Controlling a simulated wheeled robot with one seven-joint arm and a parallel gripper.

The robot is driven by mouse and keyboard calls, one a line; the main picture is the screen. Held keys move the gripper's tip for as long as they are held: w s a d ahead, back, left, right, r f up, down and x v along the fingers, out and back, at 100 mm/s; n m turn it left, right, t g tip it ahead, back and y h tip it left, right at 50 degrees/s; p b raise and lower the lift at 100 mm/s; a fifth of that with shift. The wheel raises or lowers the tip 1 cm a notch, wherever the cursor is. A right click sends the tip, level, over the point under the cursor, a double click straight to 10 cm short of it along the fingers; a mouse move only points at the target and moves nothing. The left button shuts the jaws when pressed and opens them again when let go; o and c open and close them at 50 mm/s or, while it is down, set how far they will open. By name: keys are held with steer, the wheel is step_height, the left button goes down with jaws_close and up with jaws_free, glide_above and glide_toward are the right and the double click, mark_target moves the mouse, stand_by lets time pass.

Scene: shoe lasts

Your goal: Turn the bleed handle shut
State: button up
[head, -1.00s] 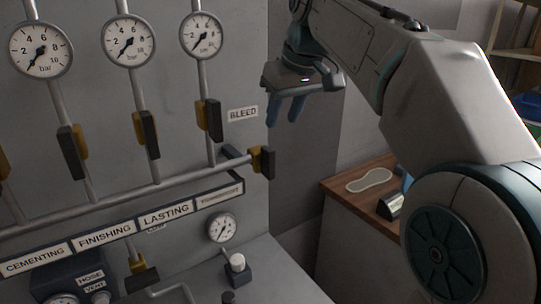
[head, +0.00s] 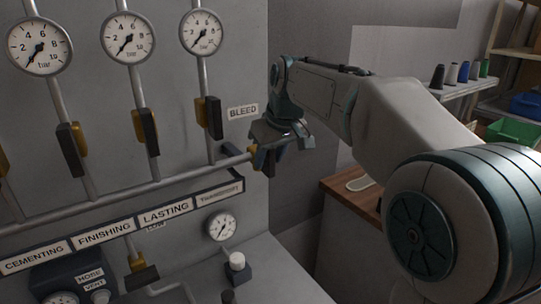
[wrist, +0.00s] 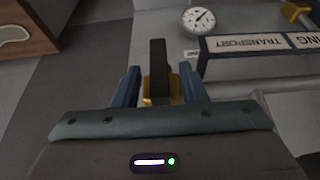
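The bleed valve sits at the right end of the long pipe, below the BLEED label (head: 243,111). Its dark handle (wrist: 158,68) and yellow body (wrist: 161,97) show in the wrist view. My gripper (wrist: 160,85) is open, with one blue finger on each side of the handle and a visible gap on both sides. In the head view my gripper (head: 268,157) is at the pipe end and hides most of the bleed handle. I cannot tell there how the handle is turned.
Several similar dark-handled valves, such as one at the right-hand riser (head: 209,117), sit left of my gripper under gauges (head: 202,32). A label strip (head: 166,214) and small gauge (head: 222,227) are below. A wooden-topped cabinet (head: 345,190) stands right of the panel.

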jaws_close()
steer(key=shift+d+r, duration=0.1)
steer(key=shift+w+d+m+g+y+p, duration=0.15)
steer(key=shift+m+g+y+p, duration=0.15)
steer(key=shift+g+y+p, duration=0.5)
steer(key=shift+w+d+f+m+g+y+b, duration=0.25)
steer(key=shift+m+g+y, duration=0.55)
steer(key=shift+y, duration=1.4)
steer(key=shift+d+f+m+g+y+b, duration=0.1)
steer(key=shift+f+m+g+y+b, duration=0.3)
steer(key=shift+g+y, duration=1.25)
steer(key=shift+w+d+f+m+g+y+b, duration=0.3)
steer(key=shift+m+y, duration=0.4)
steer(key=shift+y, duration=2.05)
steer(key=shift+s+a, duration=0.1)
steer(key=shift+s, duration=0.05)
